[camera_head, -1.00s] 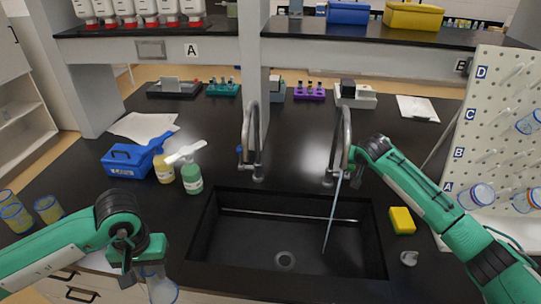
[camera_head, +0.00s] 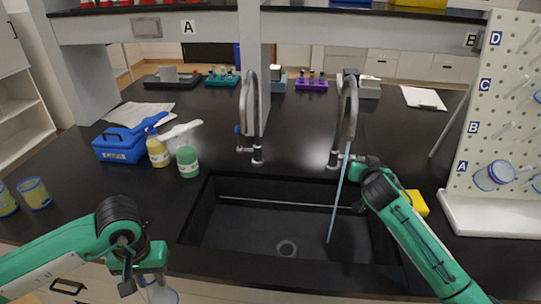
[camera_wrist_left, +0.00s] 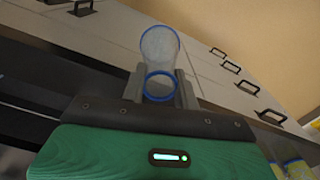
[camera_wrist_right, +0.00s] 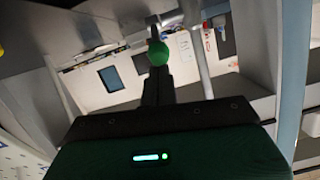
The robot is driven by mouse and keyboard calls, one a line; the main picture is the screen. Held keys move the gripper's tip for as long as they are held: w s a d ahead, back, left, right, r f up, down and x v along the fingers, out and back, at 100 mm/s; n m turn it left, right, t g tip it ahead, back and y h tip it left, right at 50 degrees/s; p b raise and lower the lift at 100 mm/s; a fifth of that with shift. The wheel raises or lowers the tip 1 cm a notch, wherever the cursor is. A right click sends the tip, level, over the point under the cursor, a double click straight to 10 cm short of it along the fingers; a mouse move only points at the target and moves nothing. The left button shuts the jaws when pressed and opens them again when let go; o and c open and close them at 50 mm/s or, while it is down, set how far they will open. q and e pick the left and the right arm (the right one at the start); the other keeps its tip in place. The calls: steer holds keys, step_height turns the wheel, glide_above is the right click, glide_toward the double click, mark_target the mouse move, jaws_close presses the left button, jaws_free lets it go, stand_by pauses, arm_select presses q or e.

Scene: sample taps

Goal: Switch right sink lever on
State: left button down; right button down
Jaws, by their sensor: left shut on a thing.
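The right sink tap (camera_head: 350,105) stands behind the black sink (camera_head: 215,262), and a pale blue stream of water (camera_head: 339,200) falls from it into the basin. My right gripper (camera_head: 352,168) is beside the base of this tap; its lever is mostly hidden there. In the right wrist view my right gripper (camera_wrist_right: 155,78) looks shut, with a round green knob (camera_wrist_right: 158,52) at its fingertips; contact is unclear. My left gripper (camera_head: 148,275) is shut on a clear glass with a blue rim (camera_wrist_left: 160,50), in front of the counter.
The left tap (camera_head: 249,105) with a blue lever stands nearby. A yellow sponge (camera_head: 418,203) lies right of the sink, partly behind my right arm. Bottles (camera_head: 187,162), a blue carrier (camera_head: 122,146) and a white pegboard (camera_head: 490,130) flank the sink.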

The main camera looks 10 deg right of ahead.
arm_select(q)
steer(key=shift+f+b, duration=0.3)
steer(key=shift+f, duration=0.25)
arm_select(e)
steer(key=shift+d+f, duration=0.1)
steer(key=shift+f, duration=0.4)
arm_select(q)
steer(key=shift+f, duration=0.1)
arm_select(e)
steer(key=shift+r, duration=0.1)
